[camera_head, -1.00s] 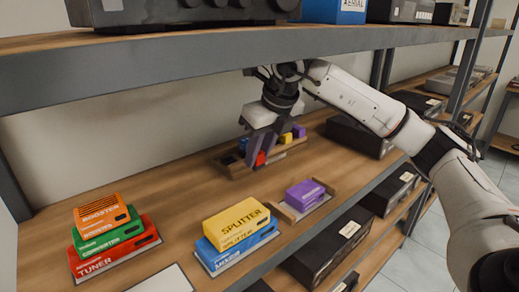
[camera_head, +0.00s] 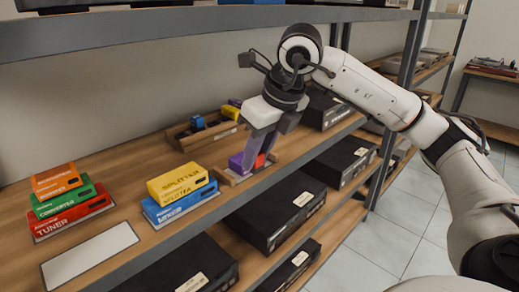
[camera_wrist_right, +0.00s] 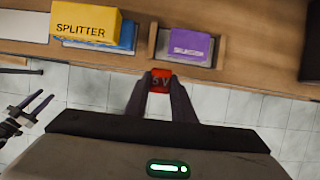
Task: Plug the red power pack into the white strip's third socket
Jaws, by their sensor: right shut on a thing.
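The red power pack (camera_head: 260,163) is between the fingertips of my right gripper (camera_head: 254,160). It also shows in the right wrist view (camera_wrist_right: 160,80), with pale lettering on its top. The gripper is shut on it, in front of the purple selector box (camera_wrist_right: 185,47), over the shelf's front edge. Floor tiles show below it. No white strip with sockets can be made out in either view. A dark two-pronged shape, apparently my left gripper (camera_wrist_right: 38,107), is at the left edge of the wrist view with its prongs apart.
The yellow splitter (camera_head: 178,182) sits on the blue mixer (camera_head: 180,208), left of the selector. Stacked red, green and orange boxes (camera_head: 70,212) and a blank white plate (camera_head: 90,255) are at left.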

